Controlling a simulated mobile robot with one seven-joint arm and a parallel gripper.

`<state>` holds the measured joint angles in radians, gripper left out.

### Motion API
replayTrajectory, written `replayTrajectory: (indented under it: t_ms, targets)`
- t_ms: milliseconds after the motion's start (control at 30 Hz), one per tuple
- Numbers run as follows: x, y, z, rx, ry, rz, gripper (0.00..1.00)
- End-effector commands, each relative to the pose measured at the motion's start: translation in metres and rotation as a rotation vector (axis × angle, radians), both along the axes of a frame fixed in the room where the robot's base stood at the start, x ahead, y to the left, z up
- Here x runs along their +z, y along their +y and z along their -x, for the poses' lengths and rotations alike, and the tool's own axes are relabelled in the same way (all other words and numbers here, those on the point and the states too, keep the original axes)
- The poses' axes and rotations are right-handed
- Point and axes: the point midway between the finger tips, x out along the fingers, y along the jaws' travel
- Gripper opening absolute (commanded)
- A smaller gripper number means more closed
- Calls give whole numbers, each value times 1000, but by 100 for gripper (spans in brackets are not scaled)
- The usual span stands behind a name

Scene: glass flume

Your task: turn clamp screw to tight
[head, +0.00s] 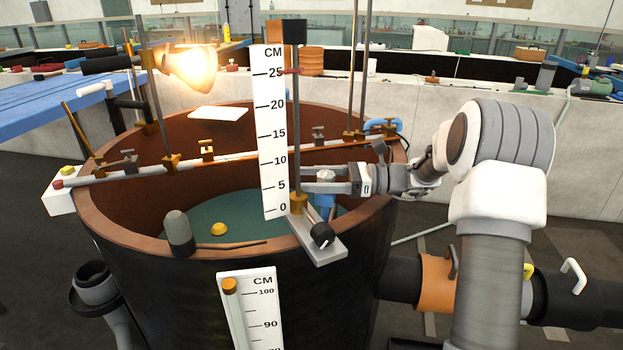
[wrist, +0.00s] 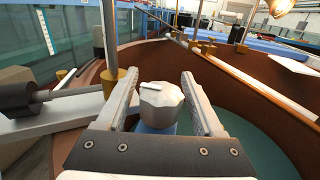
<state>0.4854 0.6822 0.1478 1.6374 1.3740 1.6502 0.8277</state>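A grey faceted knob (wrist: 162,106) with a raised bar on top, which I take for the clamp screw, sits on a blue body between my fingers in the wrist view. In the head view, the blue body (head: 325,203) stands inside the near right rim of the brown tank, its knob partly hidden by my fingers. My gripper (head: 304,180) reaches in from the right; the wrist view also shows its fingers (wrist: 160,75). They are open, one on each side of the knob, with a visible gap on both sides. I see no tight mark.
The brown tank (head: 108,222) has rods and gold clamps (head: 171,162) across it. A white ruler (head: 270,130) and an upright rod stand close left of my gripper. A grey bracket (head: 325,250) with a black knob (head: 322,235) juts over the near rim. A lit lamp (head: 190,68) hangs at left.

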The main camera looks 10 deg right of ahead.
Motion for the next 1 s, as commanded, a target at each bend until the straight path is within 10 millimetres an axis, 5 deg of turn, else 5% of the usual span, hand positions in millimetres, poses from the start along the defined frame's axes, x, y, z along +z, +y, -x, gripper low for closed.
replayTrajectory:
  t_ms: [467,1000]
  targets:
    - [-1,-14,1,-6,1,1,76]
    - [0,-135,24,-6,0,1,76]
